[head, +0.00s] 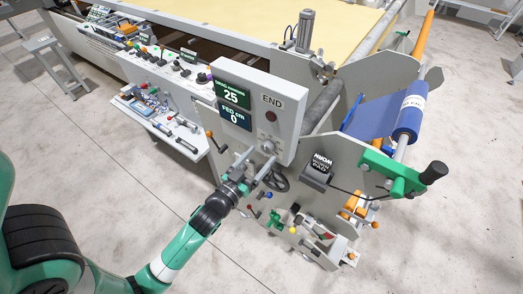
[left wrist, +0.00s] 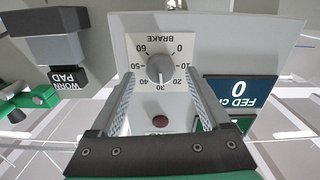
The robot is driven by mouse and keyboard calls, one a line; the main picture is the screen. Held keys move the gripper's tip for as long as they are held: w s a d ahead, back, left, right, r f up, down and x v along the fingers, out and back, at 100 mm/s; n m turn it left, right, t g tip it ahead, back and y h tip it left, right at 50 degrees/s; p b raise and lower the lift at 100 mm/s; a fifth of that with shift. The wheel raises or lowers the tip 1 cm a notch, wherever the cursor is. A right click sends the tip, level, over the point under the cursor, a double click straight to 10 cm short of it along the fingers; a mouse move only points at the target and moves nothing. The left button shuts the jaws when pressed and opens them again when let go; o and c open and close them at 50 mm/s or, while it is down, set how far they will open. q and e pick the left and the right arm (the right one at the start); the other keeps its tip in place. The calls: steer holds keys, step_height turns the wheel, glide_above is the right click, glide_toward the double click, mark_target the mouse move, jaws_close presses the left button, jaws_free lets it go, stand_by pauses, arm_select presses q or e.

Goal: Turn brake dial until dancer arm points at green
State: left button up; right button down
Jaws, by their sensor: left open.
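The grey brake dial (left wrist: 160,69) sits on a white plate (left wrist: 134,42) marked BRAKE, with numbers from 0 to 60 around it. Its exact setting is hard to read. In the head view the dial (head: 269,146) is small, low on the grey display panel. My left gripper (head: 264,167) is open in front of the panel. In the left wrist view its two fingers (left wrist: 161,88) stand either side of the dial, with gaps visible; I cannot tell any contact. I cannot make out the dancer arm or a green mark for it. My right gripper is out of view.
The panel has a display reading 25 (head: 233,96), a FED cm display reading 0 (head: 235,117) and a dark red END lamp (head: 271,117). A WORN PAD box (head: 316,172), a blue roll (head: 409,118) and a green bracket (head: 400,178) are right. A tool shelf (head: 165,128) is left.

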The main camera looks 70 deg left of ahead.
arm_select(q)
steer(key=shift+x, duration=0.8)
steer(key=shift+c, duration=0.2)
jaws_close()
steer(key=shift+m, duration=0.4)
steer(key=m+p, duration=0.1)
steer(key=m, duration=0.2)
steer(key=shift+p, duration=0.3)
steer(key=shift+s+a+m+p, duration=0.1)
steer(key=shift+m+p, duration=0.3)
steer(key=shift+m, duration=1.1)
